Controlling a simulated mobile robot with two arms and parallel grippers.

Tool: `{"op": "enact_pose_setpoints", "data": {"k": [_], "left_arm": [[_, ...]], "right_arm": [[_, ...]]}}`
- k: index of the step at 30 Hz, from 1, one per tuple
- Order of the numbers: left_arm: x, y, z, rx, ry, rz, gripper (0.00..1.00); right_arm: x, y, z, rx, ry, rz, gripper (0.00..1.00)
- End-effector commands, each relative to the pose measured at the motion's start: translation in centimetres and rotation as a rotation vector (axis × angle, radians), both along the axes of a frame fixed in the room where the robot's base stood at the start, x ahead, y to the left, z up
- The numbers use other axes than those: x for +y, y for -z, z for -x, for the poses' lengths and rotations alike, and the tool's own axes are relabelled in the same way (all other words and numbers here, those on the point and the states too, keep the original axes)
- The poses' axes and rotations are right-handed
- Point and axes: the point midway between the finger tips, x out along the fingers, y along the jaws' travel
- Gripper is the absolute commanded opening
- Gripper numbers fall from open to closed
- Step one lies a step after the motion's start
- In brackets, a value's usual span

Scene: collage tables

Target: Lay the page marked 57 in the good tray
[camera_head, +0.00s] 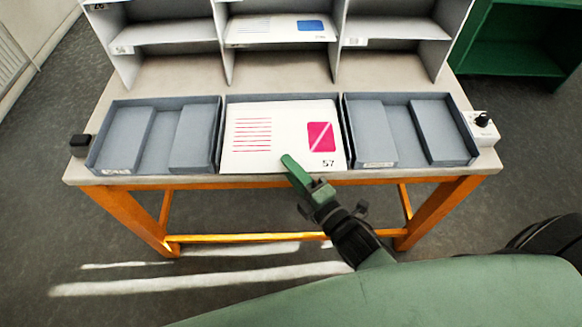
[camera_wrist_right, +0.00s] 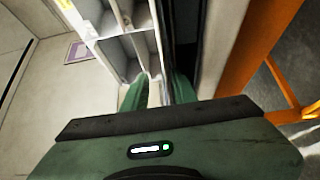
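The page marked 57 (camera_head: 277,151), white with pink lines and a pink rectangle, lies over the middle tray (camera_head: 224,112) and covers its front wall. My right gripper (camera_head: 290,163) is at the page's front edge, its green fingers overlapping the page in the head view; I cannot tell if they touch it. In the right wrist view the fingers (camera_wrist_right: 160,88) are apart, with no page clearly seen between them. The left tray (camera_head: 103,128) and right tray (camera_head: 458,128) hold grey blocks and no page. Their labels are too small to read. My left gripper is not in view.
A grey shelf unit (camera_head: 228,42) stands behind the trays, with another page (camera_head: 275,27) in its middle compartment. A black box (camera_head: 81,146) is at the table's left end, a white box with a black knob (camera_head: 484,128) at the right. The floor in front is clear.

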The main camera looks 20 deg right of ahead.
Motion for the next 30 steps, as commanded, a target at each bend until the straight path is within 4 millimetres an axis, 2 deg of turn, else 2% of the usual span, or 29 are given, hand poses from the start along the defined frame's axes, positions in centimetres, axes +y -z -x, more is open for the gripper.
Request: {"op": "enact_pose_setpoints", "data": {"k": [8, 21, 30], "left_arm": [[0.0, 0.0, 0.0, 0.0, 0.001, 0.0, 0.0], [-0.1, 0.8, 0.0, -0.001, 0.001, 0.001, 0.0], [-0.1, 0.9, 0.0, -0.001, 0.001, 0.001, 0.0]], "right_arm": [[-0.1, 0.1, 0.3, 0.001, 0.0, 0.0, 0.27], [-2.1, 0.2, 6.5, 0.003, 0.0, 0.001, 0.27], [-2.4, 0.0, 7.4, 0.0, 0.0, 0.0, 0.27]]}}
